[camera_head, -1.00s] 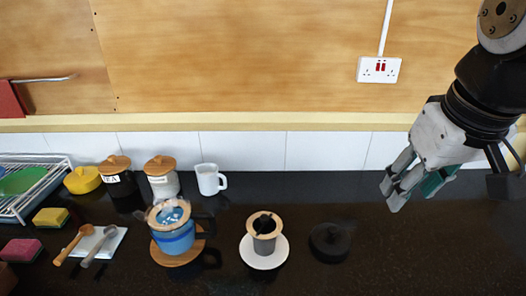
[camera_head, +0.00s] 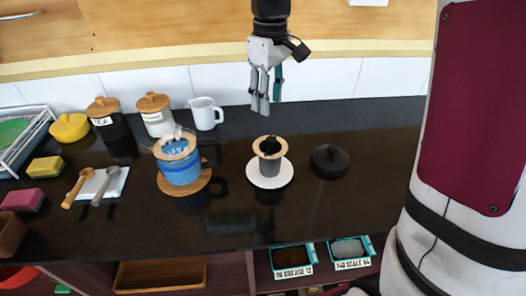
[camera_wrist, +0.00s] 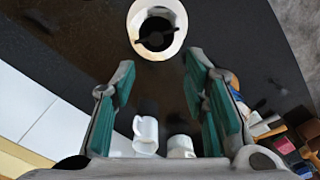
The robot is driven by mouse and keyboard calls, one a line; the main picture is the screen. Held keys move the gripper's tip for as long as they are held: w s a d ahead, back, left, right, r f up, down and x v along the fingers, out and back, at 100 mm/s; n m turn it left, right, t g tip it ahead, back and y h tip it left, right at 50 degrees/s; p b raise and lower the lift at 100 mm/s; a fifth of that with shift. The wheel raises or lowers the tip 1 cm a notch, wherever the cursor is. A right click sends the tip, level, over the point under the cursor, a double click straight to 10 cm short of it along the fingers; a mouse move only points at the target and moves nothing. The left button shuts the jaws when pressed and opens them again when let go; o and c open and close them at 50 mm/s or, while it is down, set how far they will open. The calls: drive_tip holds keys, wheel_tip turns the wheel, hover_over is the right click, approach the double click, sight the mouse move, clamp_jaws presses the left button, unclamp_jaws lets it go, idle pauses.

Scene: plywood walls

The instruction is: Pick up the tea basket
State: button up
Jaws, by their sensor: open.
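The tea basket (camera_head: 270,165) is a small grey cup-shaped strainer with a wooden rim and a dark bar across its mouth. It stands upright on a round white saucer (camera_head: 283,183) near the middle of the counter. In the wrist view the basket (camera_wrist: 157,33) is at the top centre, seen from above, inside the white saucer (camera_wrist: 133,21). My gripper (camera_head: 264,108) hangs fingers down, above and behind the basket in the head view. Its green-padded fingers (camera_wrist: 160,65) are apart with nothing between them, and they do not touch the basket.
A black lid (camera_head: 330,161) lies right of the saucer. A blue-filled glass jug (camera_head: 181,170) stands on a wooden coaster at left. The counter's right side is clear.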

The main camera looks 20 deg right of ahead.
hover_over(271, 138)
drive_tip(key=f, duration=0.4)
drive_tip(key=shift+a+f, duration=0.3)
drive_tip(key=shift+f, duration=0.1)
drive_tip(key=shift+w+d+f+p, duration=0.15)
drive_tip(key=shift+f+p, duration=0.1)
drive_tip(key=shift+f, duration=1.1)
drive_tip(key=shift+s+d+f+p, duration=0.1)
drive_tip(key=shift+d+f+p, duration=0.1)
drive_tip(key=shift+f, duration=1.15)
clamp_jaws()
